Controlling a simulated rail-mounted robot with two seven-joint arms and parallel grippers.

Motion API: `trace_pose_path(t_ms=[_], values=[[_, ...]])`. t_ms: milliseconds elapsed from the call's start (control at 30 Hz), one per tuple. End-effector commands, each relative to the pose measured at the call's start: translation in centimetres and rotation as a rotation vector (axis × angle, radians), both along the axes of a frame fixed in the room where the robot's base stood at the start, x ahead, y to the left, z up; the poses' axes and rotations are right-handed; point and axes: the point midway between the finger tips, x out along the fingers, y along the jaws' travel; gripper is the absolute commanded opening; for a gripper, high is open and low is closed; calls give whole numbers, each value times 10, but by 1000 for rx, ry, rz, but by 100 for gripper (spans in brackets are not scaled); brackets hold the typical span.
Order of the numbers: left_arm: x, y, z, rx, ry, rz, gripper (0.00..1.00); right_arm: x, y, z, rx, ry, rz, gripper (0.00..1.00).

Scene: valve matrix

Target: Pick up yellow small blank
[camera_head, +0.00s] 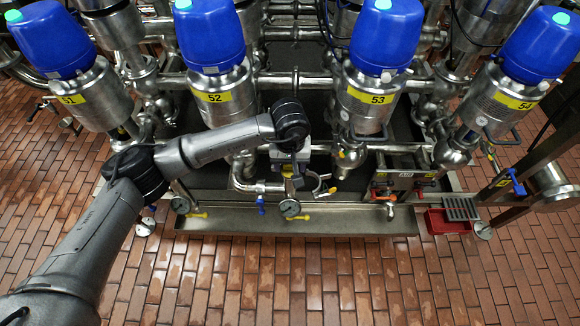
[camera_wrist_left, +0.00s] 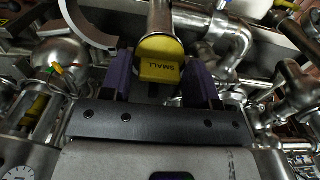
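In the left wrist view, the yellow small blank (camera_wrist_left: 161,68) shows its yellow face with the word "SMALL", at the end of a round steel pipe. The purple fingers of my left gripper (camera_wrist_left: 160,80) stand on either side of it, close to its edges. I cannot tell whether they touch it. In the head view, my left gripper (camera_head: 291,172) points down at the pipework below valves 52 and 53, and its fingertips are hard to make out. The blank cannot be made out there. My right gripper is not in view.
Blue-topped valves (camera_head: 383,35) stand in a row behind my left arm. A red bin (camera_head: 447,222) sits at right. The brick floor in front is clear.

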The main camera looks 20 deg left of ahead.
Motion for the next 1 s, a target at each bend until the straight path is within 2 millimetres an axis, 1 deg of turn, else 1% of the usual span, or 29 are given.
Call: trace_pose_path(t_ms=[33, 67, 367, 600, 733, 867, 1000], values=[[0, 0, 0, 0, 0, 0, 50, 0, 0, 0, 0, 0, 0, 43], [0, 0, 0, 0, 0, 0, 47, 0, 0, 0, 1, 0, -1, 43], [0, 0, 0, 0, 0, 0, 19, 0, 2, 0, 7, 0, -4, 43], [0, 0, 1, 0, 0, 0, 18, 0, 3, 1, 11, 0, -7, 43], [0, 0, 7, 0, -1, 0, 18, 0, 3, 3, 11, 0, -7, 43], [1, 0, 20, 1, -2, 1, 18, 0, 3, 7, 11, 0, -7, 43], [1, 0, 43, 0, -4, 0, 18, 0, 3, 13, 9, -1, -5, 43]])
